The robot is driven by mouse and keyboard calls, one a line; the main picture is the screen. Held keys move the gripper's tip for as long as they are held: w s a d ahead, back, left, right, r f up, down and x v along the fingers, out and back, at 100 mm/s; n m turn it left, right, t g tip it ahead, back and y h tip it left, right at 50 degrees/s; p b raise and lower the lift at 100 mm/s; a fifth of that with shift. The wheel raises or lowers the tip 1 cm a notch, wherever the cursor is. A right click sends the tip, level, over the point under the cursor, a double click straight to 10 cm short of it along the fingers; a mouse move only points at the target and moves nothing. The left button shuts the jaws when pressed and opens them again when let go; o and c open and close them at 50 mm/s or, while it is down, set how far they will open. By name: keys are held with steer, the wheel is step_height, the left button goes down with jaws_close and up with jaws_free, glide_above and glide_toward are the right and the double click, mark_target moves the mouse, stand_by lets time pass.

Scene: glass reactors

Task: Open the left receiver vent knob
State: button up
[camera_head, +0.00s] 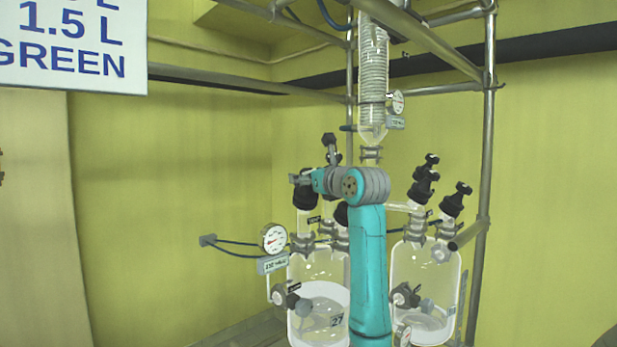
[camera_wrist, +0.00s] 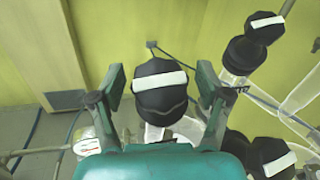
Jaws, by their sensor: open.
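The left receiver (camera_head: 300,275) is a clear glass vessel with pale contents, partly hidden behind my teal arm. A black knob (camera_head: 305,199) stands above its left neck, partly covered by my gripper (camera_head: 304,180). In the wrist view this black knob with a white bar on top (camera_wrist: 160,101) lies between the two fingers of my gripper (camera_wrist: 160,82). The fingers are spread wide, with a visible gap on each side of the knob. No label on this knob is readable, so I cannot confirm that it is the vent knob.
Other black knobs (camera_wrist: 262,28) (camera_wrist: 271,157) stand to the right in the wrist view. A round gauge (camera_head: 274,238) is left of the left receiver. The right receiver (camera_head: 450,280) carries several black knobs. A metal frame post (camera_head: 484,170) stands at right.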

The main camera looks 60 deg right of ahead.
steer(key=c, duration=1.2)
steer(key=shift+n+y, duration=0.3)
steer(key=n+t+y, duration=0.1)
steer(key=n+y, duration=0.3)
steer(key=n+g+y, duration=0.1)
steer(key=n+y, duration=0.4)
steer(key=n, duration=0.1)
steer(key=shift+a+y, duration=0.1)
steer(key=shift+y, duration=0.3)
steer(key=n+g+y, duration=0.2)
steer(key=n, duration=0.1)
steer(key=shift+a+n+y, duration=0.1)
steer(key=shift+n+y, duration=0.3)
steer(key=shift+f+n+g+y, duration=0.1)
steer(key=shift+n+g+y, duration=1.1)
steer(key=shift+n+g, duration=0.55)
